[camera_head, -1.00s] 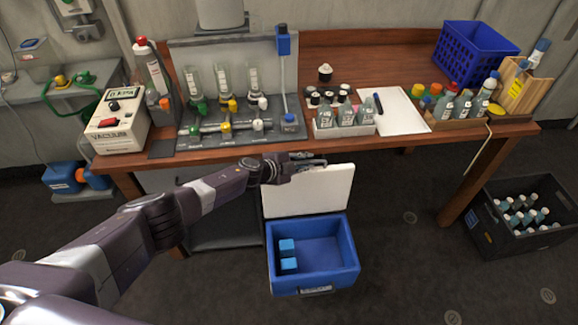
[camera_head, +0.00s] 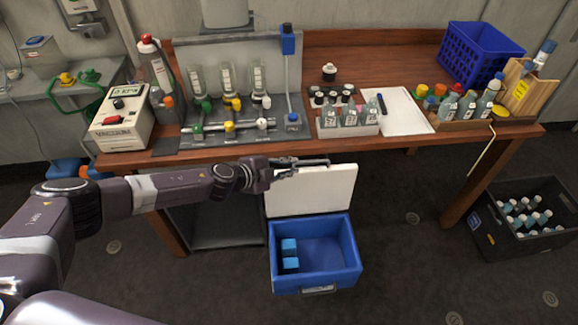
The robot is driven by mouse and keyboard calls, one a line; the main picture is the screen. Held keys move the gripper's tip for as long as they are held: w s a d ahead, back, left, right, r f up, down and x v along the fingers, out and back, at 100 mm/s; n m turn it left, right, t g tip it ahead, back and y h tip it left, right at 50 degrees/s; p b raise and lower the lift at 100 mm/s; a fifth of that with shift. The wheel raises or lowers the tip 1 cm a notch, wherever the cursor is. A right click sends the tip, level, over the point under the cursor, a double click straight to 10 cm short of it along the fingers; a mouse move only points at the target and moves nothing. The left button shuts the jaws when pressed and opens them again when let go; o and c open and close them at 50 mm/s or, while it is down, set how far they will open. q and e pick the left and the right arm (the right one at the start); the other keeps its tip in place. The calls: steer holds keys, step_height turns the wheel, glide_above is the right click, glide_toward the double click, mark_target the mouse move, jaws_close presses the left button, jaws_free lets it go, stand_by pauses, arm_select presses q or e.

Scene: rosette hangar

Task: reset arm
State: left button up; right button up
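My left arm comes in from the left, and its gripper (camera_head: 308,167) is in front of the table's front edge. It hovers over the top of the cooler's raised white lid (camera_head: 315,192). The fingers point right and are seen edge-on; I cannot tell how far apart they are. No held thing shows. My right gripper is not in view.
The open blue cooler (camera_head: 345,262) stands on the floor with small blue blocks (camera_head: 289,255) inside. The wooden table (camera_head: 370,58) carries a valve rack (camera_head: 230,128), a vacuum box (camera_head: 122,118), bottles and a blue basket (camera_head: 482,54). A dark crate (camera_head: 525,218) stands right.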

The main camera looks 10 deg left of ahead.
arm_select(q)
steer(key=shift+s, duration=0.1)
stand_by(0.5)
steer(key=s+a+f+n+y+b, duration=0.1)
steer(key=s+f+n+y, duration=0.15)
steer(key=f, duration=0.65)
steer(key=s+a+f+n+y, duration=0.1)
steer(key=s+a+f+n, duration=0.2)
steer(key=f, duration=0.5)
steer(key=s+a+f+n+g+y, duration=0.1)
steer(key=s+a+f+n, duration=0.1)
steer(key=s+f, duration=0.45)
steer(key=s+a+f+n+g+y, duration=0.1)
steer(key=s+a+f+n, duration=0.15)
steer(key=s+f, duration=0.4)
steer(key=s+f+n+g, duration=0.2)
steer(key=s+f, duration=0.3)
steer(key=s, duration=0.8)
steer(key=s+a+f+n+g+y+b, duration=0.1)
steer(key=s+f, duration=0.4)
steer(key=s, duration=0.8)
steer(key=s+a+f+n+g+b, duration=0.1)
steer(key=s+f+n+g, duration=0.2)
steer(key=s, duration=1.1)
step_height(320, 180, down, 3)
steer(key=shift+f+g+y, duration=0.1)
steer(key=shift+g+y, duration=0.25)
steer(key=shift+g, duration=0.15)
